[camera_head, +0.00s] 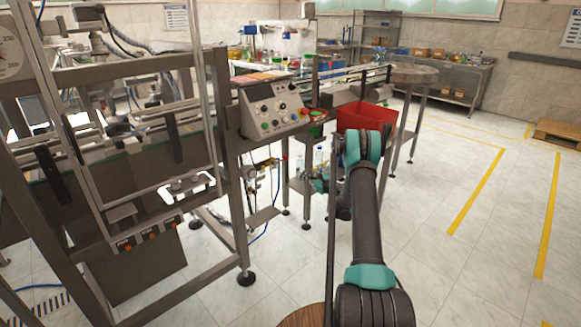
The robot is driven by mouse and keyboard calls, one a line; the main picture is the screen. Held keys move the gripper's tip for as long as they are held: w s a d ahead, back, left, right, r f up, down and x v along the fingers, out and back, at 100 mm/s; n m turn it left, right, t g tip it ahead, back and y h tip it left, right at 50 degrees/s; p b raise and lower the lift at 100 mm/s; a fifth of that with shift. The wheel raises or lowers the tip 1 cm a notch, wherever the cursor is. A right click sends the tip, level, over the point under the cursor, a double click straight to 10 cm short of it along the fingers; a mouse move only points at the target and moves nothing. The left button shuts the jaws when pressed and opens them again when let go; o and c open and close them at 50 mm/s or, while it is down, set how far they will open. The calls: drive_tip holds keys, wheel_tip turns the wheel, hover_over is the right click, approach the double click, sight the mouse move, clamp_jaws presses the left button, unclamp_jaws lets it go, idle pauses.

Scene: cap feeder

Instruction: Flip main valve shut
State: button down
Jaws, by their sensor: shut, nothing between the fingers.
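A small cluster of pneumatic fittings with hoses (252,176) is mounted below the control panel, left of the picture's middle. The main valve seems to be part of it, but its handle is too small to make out or tell its position. My gripper (308,180) is at the end of my bent arm, right of the fittings and apart from them in the picture. It looks shut and empty. Its fingertips are small and dark against the machine frame.
The grey control panel (272,108) stands above the fittings. Steel frame legs (238,220) flank them. A red bin (372,118) is behind my arm. A blue hose (262,232) hangs low. The tiled floor on the right (450,265) is clear.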

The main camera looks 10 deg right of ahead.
drive_tip(key=d+f+m, duration=0.1)
drive_tip(key=d+f+m+t, duration=0.1)
drive_tip(key=f, duration=0.1)
drive_tip(key=shift+w+f, duration=0.15)
drive_tip(key=shift+w, duration=0.25)
drive_tip(key=w+a+r, duration=0.4)
drive_tip(key=w+a, duration=0.3)
drive_tip(key=w, duration=0.1)
drive_tip(key=shift+r, duration=0.25)
